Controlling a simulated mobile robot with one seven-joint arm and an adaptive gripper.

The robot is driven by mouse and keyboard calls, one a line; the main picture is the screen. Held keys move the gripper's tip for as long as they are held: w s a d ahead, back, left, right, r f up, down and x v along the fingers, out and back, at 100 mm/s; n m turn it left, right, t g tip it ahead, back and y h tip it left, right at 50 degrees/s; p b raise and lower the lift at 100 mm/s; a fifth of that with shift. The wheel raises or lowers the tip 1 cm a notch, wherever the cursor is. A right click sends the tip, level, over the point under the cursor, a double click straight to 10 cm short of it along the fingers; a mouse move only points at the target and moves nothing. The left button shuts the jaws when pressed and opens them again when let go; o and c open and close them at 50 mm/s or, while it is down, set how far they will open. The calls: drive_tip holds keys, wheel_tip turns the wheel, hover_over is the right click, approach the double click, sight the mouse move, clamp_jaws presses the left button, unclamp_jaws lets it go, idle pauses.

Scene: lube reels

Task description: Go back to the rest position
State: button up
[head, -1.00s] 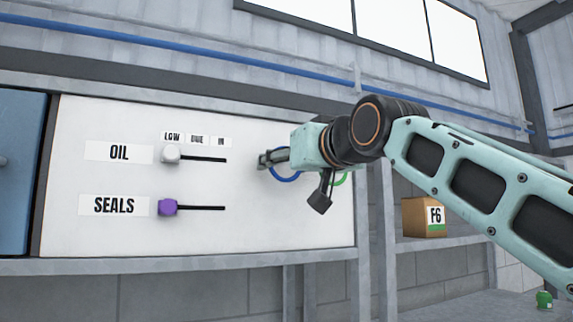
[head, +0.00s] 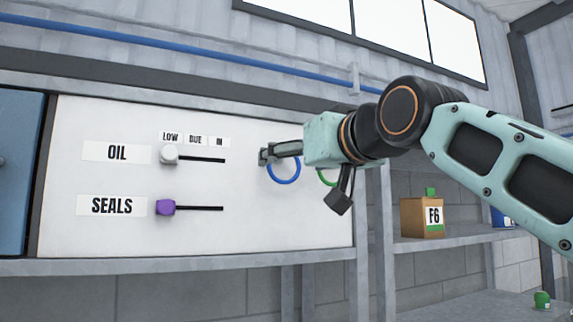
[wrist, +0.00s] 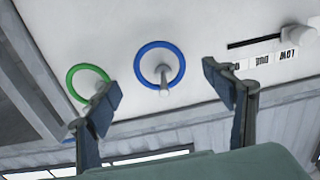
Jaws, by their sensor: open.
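My gripper (head: 266,156) is in front of the right part of the white panel (head: 110,240) in the head view. In the wrist view my gripper (wrist: 168,87) is open, with nothing between its two fingers. A blue ring (wrist: 181,68) hangs around a peg on the panel and shows between the fingers. A green ring (wrist: 72,75) hangs on another peg beside it, near one finger. In the head view the blue ring (head: 284,183) is below my gripper, and the green ring (head: 321,178) is partly hidden by my wrist.
The panel has an OIL slider with a white knob (head: 169,154) and a SEALS slider with a purple knob (head: 165,207), both at the left ends of their slots. A cardboard box marked F6 (head: 420,217) stands on a shelf at the right. A blue door (head: 18,190) is at far left.

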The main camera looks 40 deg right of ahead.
drive_tip(key=v, duration=0.7)
drive_tip(key=w+a+f+n+g+y, duration=0.1)
drive_tip(key=w+a+f+g, duration=0.1)
drive_tip(key=a+f, duration=0.5)
drive_tip(key=w+a+f+n+g+y, duration=0.1)
drive_tip(key=w+a+f+g, duration=0.15)
drive_tip(key=f, duration=0.85)
drive_tip(key=w+a+f+n+g+y, duration=0.1)
drive_tip(key=w+a+f+y, duration=0.1)
drive_tip(key=a+f, duration=0.55)
drive_tip(key=s+a+f+g, duration=0.1)
drive_tip(key=s+f+g, duration=0.1)
drive_tip(key=f, duration=0.7)
drive_tip(key=s+a+f+g, duration=0.2)
drive_tip(key=s+f, duration=0.1)
drive_tip(key=f, duration=0.6)
drive_tip(key=s+a+f+g, duration=0.2)
drive_tip(key=f, duration=0.7)
drive_tip(key=shift+s, duration=0.25)
drive_tip(key=shift+g, duration=0.25)
drive_tip(key=shift+c, duration=0.5)
